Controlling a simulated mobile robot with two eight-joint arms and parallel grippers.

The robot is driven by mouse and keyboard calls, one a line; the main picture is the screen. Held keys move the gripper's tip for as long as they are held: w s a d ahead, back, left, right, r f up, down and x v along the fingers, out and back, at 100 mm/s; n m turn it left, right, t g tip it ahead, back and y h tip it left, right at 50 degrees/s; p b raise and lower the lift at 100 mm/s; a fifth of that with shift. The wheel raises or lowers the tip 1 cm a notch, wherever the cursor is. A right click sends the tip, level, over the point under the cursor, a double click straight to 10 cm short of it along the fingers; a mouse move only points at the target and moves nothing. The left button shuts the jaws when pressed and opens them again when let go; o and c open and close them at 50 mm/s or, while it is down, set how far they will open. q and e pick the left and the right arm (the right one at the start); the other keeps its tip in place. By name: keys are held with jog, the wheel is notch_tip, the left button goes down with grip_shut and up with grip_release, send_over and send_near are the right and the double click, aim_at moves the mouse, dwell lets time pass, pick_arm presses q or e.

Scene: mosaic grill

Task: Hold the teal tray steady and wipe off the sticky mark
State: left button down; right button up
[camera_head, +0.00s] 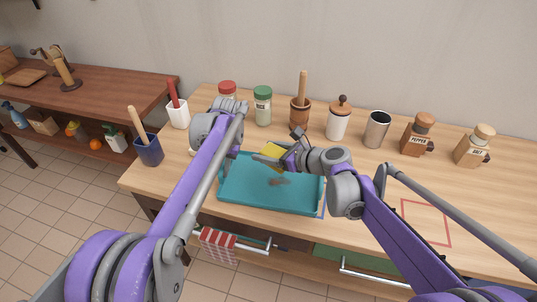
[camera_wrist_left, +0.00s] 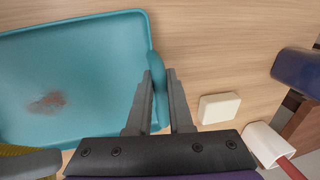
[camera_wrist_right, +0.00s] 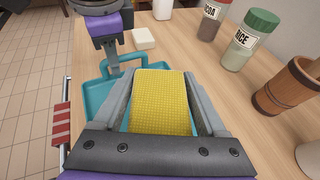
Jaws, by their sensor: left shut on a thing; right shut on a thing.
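The teal tray (camera_head: 262,201) lies on the wooden counter, with a brownish mark (camera_head: 279,181) on its floor; the mark also shows in the left wrist view (camera_wrist_left: 47,102). My left gripper (camera_wrist_left: 161,76) is shut on the tray's end rim or handle (camera_wrist_left: 156,62). In the head view my left arm hides that grip. My right gripper (camera_wrist_right: 162,76) is shut on a yellow sponge (camera_wrist_right: 160,105). In the head view the sponge (camera_head: 271,150) is over the tray's far part, apart from the mark. I cannot tell whether it touches the tray.
A white block (camera_wrist_left: 218,107) lies beside the tray's gripped end. A blue cup (camera_head: 149,151) and white holder (camera_head: 178,114) stand at the left. Jars, a mortar (camera_head: 300,113) and mills (camera_head: 417,137) line the back. A red outlined square (camera_head: 427,222) marks clear counter at right.

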pick_arm(q)
jog(key=c, duration=0.7)
grip_release()
jog(key=shift+c, duration=0.2)
notch_tip(320, 180, up, 12)
jog(key=d, duration=0.2)
jog(key=shift+s+d, duration=0.15)
jog(key=shift+s, duration=0.05)
jog(key=shift+d+f, duration=0.1)
jog(key=shift+f, duration=0.05)
pick_arm(e)
jog(key=shift+d, duration=0.1)
